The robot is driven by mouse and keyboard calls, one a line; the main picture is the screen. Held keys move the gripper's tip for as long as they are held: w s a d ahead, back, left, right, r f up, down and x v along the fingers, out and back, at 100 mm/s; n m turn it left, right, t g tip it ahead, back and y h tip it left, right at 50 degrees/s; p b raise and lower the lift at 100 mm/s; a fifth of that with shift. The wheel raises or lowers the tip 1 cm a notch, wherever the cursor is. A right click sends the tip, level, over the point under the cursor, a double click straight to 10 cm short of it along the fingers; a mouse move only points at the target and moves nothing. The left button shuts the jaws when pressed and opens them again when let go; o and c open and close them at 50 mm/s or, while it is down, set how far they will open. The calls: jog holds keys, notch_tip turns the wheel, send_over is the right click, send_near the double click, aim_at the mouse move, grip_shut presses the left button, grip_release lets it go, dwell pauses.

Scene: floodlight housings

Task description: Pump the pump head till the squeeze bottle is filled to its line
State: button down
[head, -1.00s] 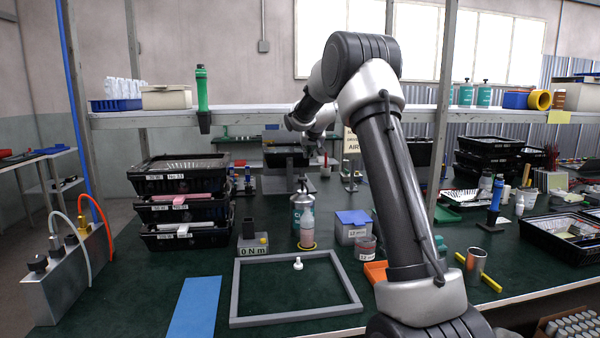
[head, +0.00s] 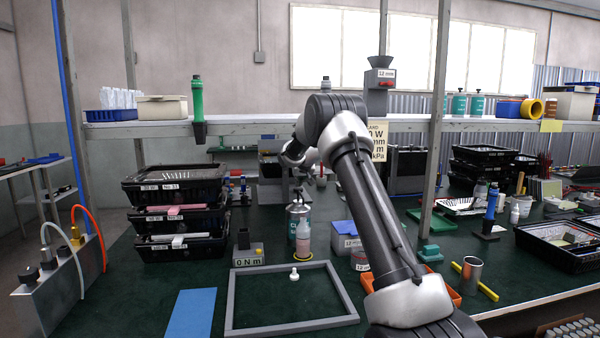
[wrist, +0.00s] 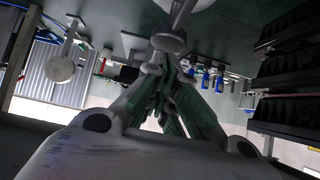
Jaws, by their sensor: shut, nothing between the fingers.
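The pump bottle (head: 292,228) is grey with a teal label and stands upright on the green bench. The squeeze bottle (head: 304,240) is clear with pinkish contents and stands upright just in front of it, on a yellow ring. Its fill line is too small to make out. My gripper (wrist: 163,75) is shut and empty, its fingertips together beside the pale pump head (wrist: 168,42) in the wrist view. I cannot tell whether they touch. In the head view my arm's end is small and partly hidden, just above the pump bottle.
A grey frame (head: 236,305) with a small white piece (head: 294,274) lies in front. Stacked black trays (head: 178,212) stand left. A blue-lidded box (head: 345,238) and orange tray (head: 446,288) stand right. The shelf (head: 240,126) crosses behind my arm.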

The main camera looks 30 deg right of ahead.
jog(key=shift+f, duration=0.45)
